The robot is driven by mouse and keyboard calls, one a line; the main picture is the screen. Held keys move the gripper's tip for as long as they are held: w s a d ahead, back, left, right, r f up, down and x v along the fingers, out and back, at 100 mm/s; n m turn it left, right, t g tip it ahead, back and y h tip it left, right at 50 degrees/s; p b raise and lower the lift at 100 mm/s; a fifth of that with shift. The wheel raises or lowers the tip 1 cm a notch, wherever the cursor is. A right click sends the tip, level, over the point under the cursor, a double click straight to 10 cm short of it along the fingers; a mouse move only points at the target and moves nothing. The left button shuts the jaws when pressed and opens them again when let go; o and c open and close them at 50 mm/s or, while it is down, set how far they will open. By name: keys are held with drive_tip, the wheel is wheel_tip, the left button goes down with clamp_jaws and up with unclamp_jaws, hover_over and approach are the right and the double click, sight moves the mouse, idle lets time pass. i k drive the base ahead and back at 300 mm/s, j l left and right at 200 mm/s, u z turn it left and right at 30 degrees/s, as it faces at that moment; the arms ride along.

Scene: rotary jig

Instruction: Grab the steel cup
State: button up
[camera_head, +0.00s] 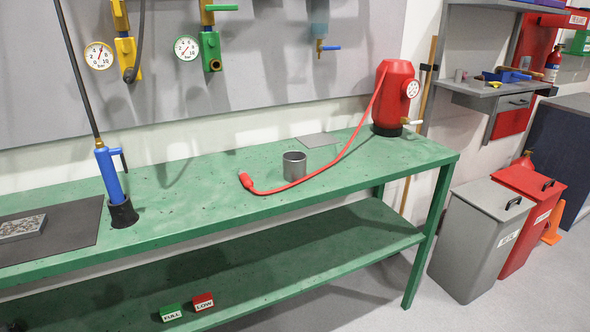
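The steel cup (294,166) is a small grey open-topped cylinder. The cup's rim and front side are in clear view. My gripper is not in view.
A red tank (393,97) with a gauge stands at the bench's right end, joined to the hose. A blue pump (109,174) stands at left. A flat grey plate (318,140) lies behind the cup. Grey (478,240) and red (527,215) bins stand at right.

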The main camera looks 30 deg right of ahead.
sight(294, 162)
drive_tip(key=i+l+z, duration=0.3)
drive_tip(key=i, duration=0.2)
drive_tip(key=i+l+z, duration=0.3)
drive_tip(key=i, duration=0.2)
drive_tip(key=j, duration=0.1)
